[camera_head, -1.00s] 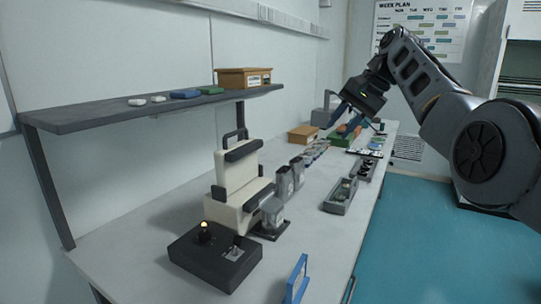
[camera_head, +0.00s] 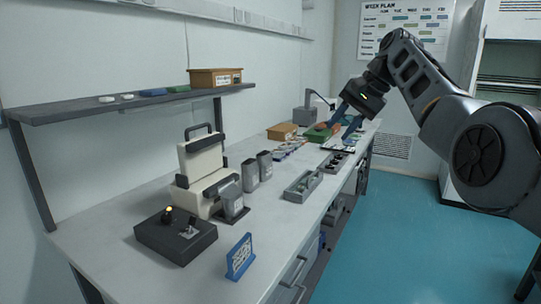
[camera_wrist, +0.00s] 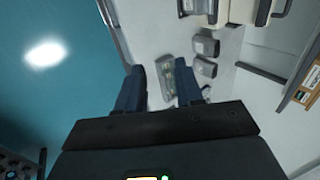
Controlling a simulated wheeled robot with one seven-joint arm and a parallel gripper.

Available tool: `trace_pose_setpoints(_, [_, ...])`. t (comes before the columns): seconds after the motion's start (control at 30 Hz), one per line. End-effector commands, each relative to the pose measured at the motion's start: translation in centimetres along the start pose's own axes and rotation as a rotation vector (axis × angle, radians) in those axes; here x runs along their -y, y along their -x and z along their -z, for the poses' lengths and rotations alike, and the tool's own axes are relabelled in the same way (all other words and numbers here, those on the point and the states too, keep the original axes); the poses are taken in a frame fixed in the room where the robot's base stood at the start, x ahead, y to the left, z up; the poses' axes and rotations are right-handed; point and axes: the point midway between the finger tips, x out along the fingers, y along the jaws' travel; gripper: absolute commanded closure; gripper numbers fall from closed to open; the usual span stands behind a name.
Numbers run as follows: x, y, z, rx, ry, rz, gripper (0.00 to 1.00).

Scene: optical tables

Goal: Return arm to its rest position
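My arm reaches in from the right in the head view, raised and bent, with the forearm pointing down to the left. My gripper (camera_head: 343,124) hangs in front of the far end of the workbench (camera_head: 110,222). In the wrist view my gripper (camera_wrist: 161,80) has its two dark blue fingers well apart, with nothing held between them. Through the gap a grey tray (camera_wrist: 183,82) shows on the bench below, apart from the fingers. The same tray is in the head view (camera_head: 303,187).
A cream machine (camera_head: 203,160), grey containers (camera_head: 250,175), a black switch box (camera_head: 176,236) and a blue stand (camera_head: 239,257) occupy the bench. A shelf (camera_head: 70,112) runs above it. A brown box (camera_head: 282,131) stands farther back. Blue floor (camera_head: 400,240) at right is open.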

Motion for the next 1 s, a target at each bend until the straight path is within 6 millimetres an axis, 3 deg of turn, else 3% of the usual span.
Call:
trace_pose_setpoints(0.37, [-3.1, -4.7, 0.6, -0.045, 0.0, 0.0, 0.64])
trace_pose_setpoints(0.57, [-6.1, -8.6, 0.8, -0.09, 0.003, -0.001, 0.64])
trace_pose_setpoints(0.77, [-11.1, -14.5, 0.3, -0.159, 0.014, -0.007, 0.64])
trace_pose_setpoints(1.0, [-19.4, -22.4, -2.3, -0.28, 0.051, -0.023, 0.64])
